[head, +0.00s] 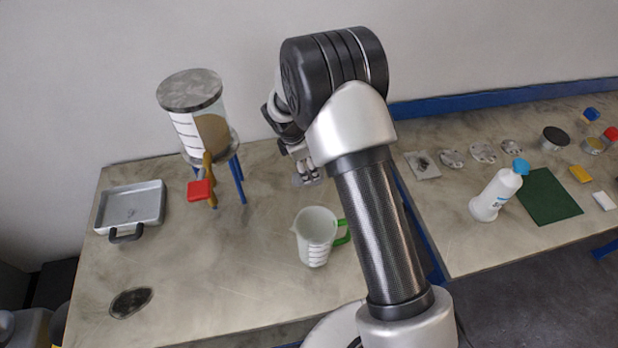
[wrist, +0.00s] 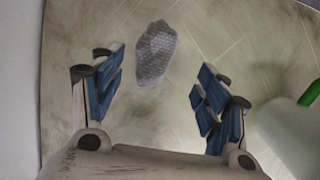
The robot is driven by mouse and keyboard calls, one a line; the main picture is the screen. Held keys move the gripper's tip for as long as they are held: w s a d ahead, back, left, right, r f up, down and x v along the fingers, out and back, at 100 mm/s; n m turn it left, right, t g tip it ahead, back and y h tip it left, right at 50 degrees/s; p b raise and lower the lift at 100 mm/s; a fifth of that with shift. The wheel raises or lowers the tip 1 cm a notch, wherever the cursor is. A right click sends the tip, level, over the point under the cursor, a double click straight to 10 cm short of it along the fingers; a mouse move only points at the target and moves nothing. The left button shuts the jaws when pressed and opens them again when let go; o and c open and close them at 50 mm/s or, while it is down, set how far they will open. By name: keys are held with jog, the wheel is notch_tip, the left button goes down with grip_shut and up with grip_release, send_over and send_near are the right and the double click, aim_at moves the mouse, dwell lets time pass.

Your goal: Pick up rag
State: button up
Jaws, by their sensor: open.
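The rag (wrist: 155,53) is a small grey dotted cloth lying on the table, seen in the wrist view just beyond and between my fingertips. In the head view a grey edge of it (head: 302,181) shows beneath my gripper (head: 308,172), which hides the rest. My gripper (wrist: 160,78) is open and empty, with its blue-padded fingers apart on the left and right of the rag's line. The fingers do not appear to touch the rag, and I cannot tell the height between them.
A measuring jug (head: 314,238) with a green handle stands close by in front. A flanged vessel (head: 199,128) with a red-handled valve stands on blue legs to the left. A metal tray (head: 131,206) lies further left. The table's front middle is clear.

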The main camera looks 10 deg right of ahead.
aim_at(309, 173)
jog(key=x, duration=0.2)
jog(key=b+x, duration=0.1)
jog(key=x, duration=0.4)
jog(key=shift+w+a+f+b, duration=0.2)
jog(key=shift+w+a+b, duration=0.05)
jog(key=shift+w+b, duration=0.15)
jog(key=shift+c, duration=0.2)
jog(key=c, duration=1.1)
jog(key=shift+r, duration=0.15)
notch_tip(309, 173, up, 20)
jog(key=p, duration=0.4)
